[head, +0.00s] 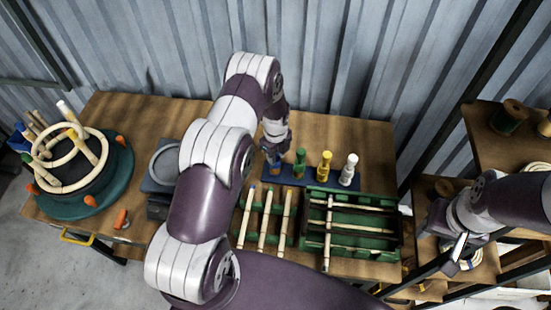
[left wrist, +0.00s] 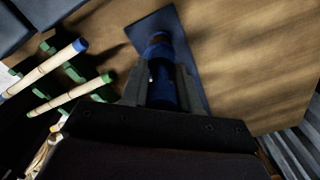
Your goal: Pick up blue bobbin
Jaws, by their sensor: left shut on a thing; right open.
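The blue bobbin (left wrist: 160,92) stands between the two fingers of my left gripper (left wrist: 162,80) in the left wrist view, and the fingers are shut on it. In the head view my left gripper (head: 273,156) is over the left end of the blue bobbin rack (head: 312,181) and hides most of the bobbin. I cannot tell whether the bobbin's base still touches the rack. My right gripper (head: 459,258) is open and empty at the right, by the shelf, away from the rack.
A green bobbin (head: 299,164), a yellow bobbin (head: 324,165) and a white bobbin (head: 349,169) stand on the rack. Green trays (head: 383,224) with rattan sticks lie in front. A round green stand (head: 119,183) with rattan rings is at the left. Bare tabletop (head: 345,130) lies behind the rack.

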